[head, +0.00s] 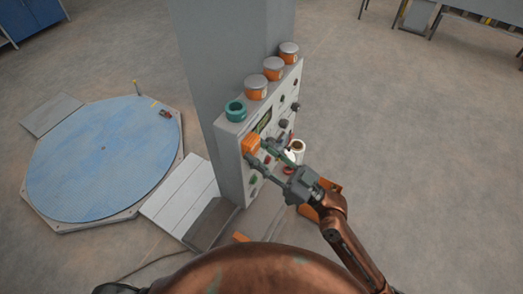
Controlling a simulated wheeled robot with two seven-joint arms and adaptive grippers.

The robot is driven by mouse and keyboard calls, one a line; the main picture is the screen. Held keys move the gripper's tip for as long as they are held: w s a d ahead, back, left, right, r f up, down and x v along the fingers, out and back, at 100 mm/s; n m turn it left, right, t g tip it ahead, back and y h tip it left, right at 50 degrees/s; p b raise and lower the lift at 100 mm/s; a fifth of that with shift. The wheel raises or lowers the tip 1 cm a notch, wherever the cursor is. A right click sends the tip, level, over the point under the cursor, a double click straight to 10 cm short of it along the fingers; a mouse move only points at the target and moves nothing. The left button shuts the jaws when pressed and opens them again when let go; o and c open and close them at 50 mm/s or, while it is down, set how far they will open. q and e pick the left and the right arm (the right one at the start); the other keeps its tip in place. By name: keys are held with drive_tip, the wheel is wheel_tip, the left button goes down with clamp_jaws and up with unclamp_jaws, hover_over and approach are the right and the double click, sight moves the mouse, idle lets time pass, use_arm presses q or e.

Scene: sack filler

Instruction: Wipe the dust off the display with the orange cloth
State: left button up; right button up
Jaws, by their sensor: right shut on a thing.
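The orange cloth (251,144) is a small block-like pad at the front of the grey control cabinet (230,165). My right gripper (259,149) is shut on it and holds it at the panel face, beside the display (264,121). The display is a small dark greenish screen on the upper panel, partly hidden by the cloth. I cannot tell whether the cloth touches the screen, and dust on it is too small to make out. My left gripper is not in view.
Orange jars with grey lids (256,88) and a teal ring (236,110) stand on top of the cabinet. Several knobs sit on the panel. A grey column (230,50) rises behind. A blue turntable (100,155) lies left.

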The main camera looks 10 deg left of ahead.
drive_tip(key=shift+w+d+f+b, duration=0.1)
drive_tip(key=shift+w+d+b, duration=0.3)
drive_tip(key=shift+w+b, duration=0.6)
drive_tip(key=shift+w+d+r+b, duration=0.1)
drive_tip(key=shift+w+d+b, duration=0.35)
drive_tip(key=shift+w+b, duration=0.5)
drive_tip(key=shift+w+d+f+b, duration=0.1)
drive_tip(key=shift+w+d+b, duration=0.3)
drive_tip(key=shift+w+b, duration=0.55)
drive_tip(key=shift+w+d+f+b, duration=0.1)
drive_tip(key=shift+w+d+b, duration=0.15)
drive_tip(key=shift+w+b, duration=0.35)
drive_tip(key=shift+w+d+f+b, duration=0.1)
drive_tip(key=shift+w+d+b, duration=0.1)
drive_tip(key=shift+w+b, duration=0.35)
drive_tip(key=shift+w+d+r+b, duration=0.1)
drive_tip(key=shift+w+d+b, duration=0.05)
drive_tip(key=shift+w+b, duration=0.15)
drive_tip(key=shift+w+d+r+b, duration=0.1)
drive_tip(key=shift+w+b, duration=0.1)
drive_tip(key=shift+w, duration=0.15)
drive_tip(key=w+b, duration=0.2)
drive_tip(key=b, duration=0.1)
drive_tip(key=shift+d+f, duration=0.15)
drive_tip(key=shift+d, duration=0.25)
drive_tip(key=shift+w+d+b, duration=0.15)
drive_tip(key=shift+w+b, duration=0.25)
drive_tip(key=shift+b, duration=0.05)
drive_tip(key=shift+r, duration=0.2)
drive_tip(key=shift+d, duration=0.1)
